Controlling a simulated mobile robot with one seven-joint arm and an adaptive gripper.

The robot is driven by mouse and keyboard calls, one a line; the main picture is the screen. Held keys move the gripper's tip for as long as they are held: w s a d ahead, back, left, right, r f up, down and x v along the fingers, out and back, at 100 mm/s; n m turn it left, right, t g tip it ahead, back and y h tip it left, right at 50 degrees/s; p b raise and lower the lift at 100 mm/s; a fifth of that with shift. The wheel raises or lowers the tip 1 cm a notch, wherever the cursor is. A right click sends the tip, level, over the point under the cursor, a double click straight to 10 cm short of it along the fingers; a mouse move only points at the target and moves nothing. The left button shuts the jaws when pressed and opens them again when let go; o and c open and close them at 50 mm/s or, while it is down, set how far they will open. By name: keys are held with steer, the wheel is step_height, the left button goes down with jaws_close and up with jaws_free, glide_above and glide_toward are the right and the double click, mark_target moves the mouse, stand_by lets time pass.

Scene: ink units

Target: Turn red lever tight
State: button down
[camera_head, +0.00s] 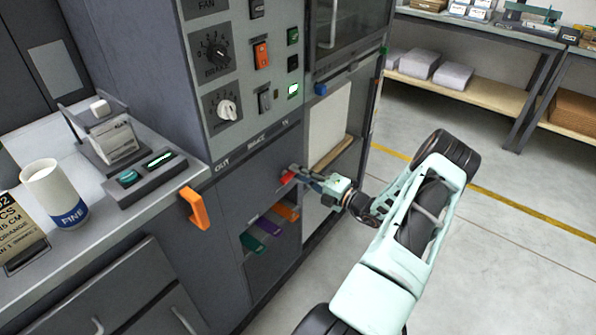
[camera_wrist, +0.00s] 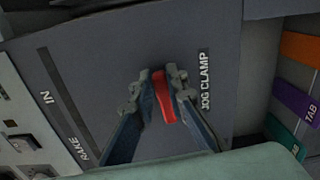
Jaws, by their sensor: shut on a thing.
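The red lever (camera_wrist: 166,106) sits on the dark grey cabinet panel, beside the label "JOG CLAMP" in the wrist view. My gripper (camera_wrist: 161,80) is shut on it, with one finger on each side of the lever. In the head view the red lever (camera_head: 287,177) shows as a small red piece at the tips of my gripper (camera_head: 293,174). My fingers and arm hide part of it there, and its exact angle is hard to tell from that view.
An orange handle (camera_head: 194,208) juts from the cabinet to the left. Orange, purple and green tabs (camera_head: 268,226) sit in an opening below the lever. A control panel (camera_head: 225,75) with knobs and switches is above. Open floor (camera_head: 500,220) lies to the right.

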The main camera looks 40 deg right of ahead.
steer(key=shift+s+f+m, duration=0.1)
steer(key=shift+f+m, duration=0.15)
steer(key=shift+m, duration=0.25)
steer(key=c, duration=1.9)
jaws_free()
steer(key=shift+c, duration=0.2)
steer(key=v, duration=1.2)
